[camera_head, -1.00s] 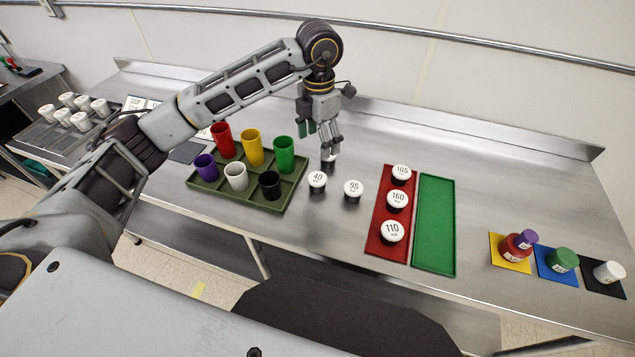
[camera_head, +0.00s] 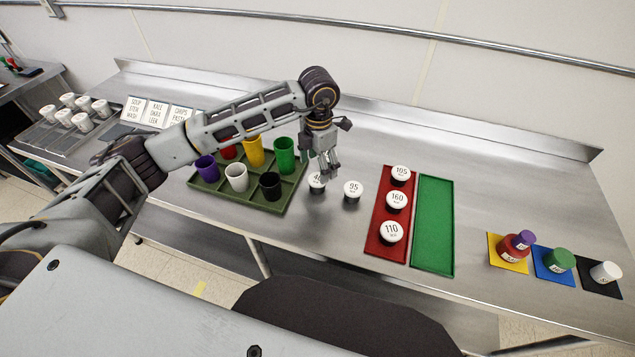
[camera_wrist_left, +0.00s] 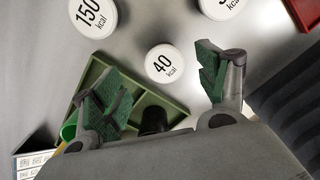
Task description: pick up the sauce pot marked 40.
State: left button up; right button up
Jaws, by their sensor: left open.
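The sauce pot marked 40 (camera_head: 315,184) stands on the steel counter, just right of the green cup tray, with its white lid partly hidden by my left gripper (camera_head: 328,172). In the left wrist view the whole lid of pot 40 (camera_wrist_left: 164,63) shows between and a little beyond the two open green-padded fingers (camera_wrist_left: 160,84). My left gripper is open and empty above the pot. I cannot tell how high it is. My right gripper is not in view.
Pot 95 (camera_head: 353,189) stands close on the right. A pot marked 150 (camera_wrist_left: 92,15) is near in the left wrist view. The compartmented tray (camera_head: 279,205) holds several cups. A red tray (camera_head: 375,238) carries pots 105, 160 and 110; the green tray (camera_head: 434,225) is empty.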

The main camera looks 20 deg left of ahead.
aim_at(318, 179)
pick_arm(q)
jog(key=shift+f, duration=0.15)
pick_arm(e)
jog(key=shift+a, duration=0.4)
pick_arm(q)
jog(key=shift+s+f, duration=0.2)
jog(key=shift+f, duration=0.5)
jog(key=shift+s+f+p, duration=0.2)
jog(key=shift+f+p, duration=0.35)
jog(key=shift+f, duration=1.25)
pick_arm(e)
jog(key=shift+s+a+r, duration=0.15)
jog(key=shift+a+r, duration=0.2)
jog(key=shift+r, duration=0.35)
